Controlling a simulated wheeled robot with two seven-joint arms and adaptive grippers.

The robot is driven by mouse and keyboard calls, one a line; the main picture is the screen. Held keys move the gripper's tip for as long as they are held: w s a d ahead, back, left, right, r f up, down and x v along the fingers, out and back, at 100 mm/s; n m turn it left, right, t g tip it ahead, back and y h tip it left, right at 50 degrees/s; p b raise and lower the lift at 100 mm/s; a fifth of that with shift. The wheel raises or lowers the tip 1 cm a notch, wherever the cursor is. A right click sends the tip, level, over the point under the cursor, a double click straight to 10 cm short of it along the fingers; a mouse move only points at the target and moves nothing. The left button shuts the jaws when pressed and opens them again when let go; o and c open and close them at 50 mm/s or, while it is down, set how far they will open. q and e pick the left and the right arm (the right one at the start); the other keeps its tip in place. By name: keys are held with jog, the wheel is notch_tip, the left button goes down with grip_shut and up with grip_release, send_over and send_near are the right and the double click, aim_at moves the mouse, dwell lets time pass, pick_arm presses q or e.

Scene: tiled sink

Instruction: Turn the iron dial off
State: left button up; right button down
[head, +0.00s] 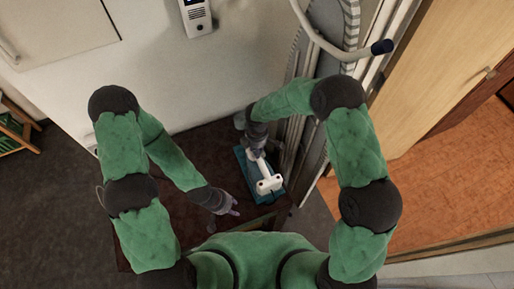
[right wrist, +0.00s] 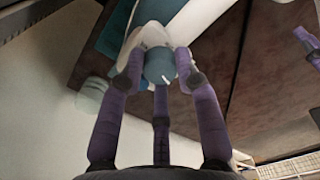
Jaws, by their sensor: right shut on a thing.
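The iron (head: 268,184) is white and stands on a teal base (head: 276,197) on the dark brown table. In the right wrist view, the round blue-grey dial (right wrist: 158,64) bears a short white mark at its lower right. My right gripper (right wrist: 159,74) is shut on the dial, with its purple fingers around it. In the head view my right gripper (head: 256,152) is at the far end of the iron and partly hides it. My left gripper (head: 234,209) is empty over the table, left of the iron, its fingers apart.
A grey ironing board (head: 306,100) leans upright at the wall, close by my right arm. A white intercom (head: 195,17) is on the wall. A wooden door (head: 440,70) stands at the right. The table (head: 190,150) is bare left of the iron.

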jog(key=n+p, duration=0.1)
jog(key=n, duration=0.3)
jog(key=shift+r+p, duration=0.1)
jog(key=shift+p, duration=0.2)
jog(key=shift+n+p, duration=0.55)
jog(key=shift+n, duration=1.05)
jog(key=c, duration=0.9)
grip_release()
notch_tip(320, 180, up, 12)
jog(key=shift+f, duration=0.1)
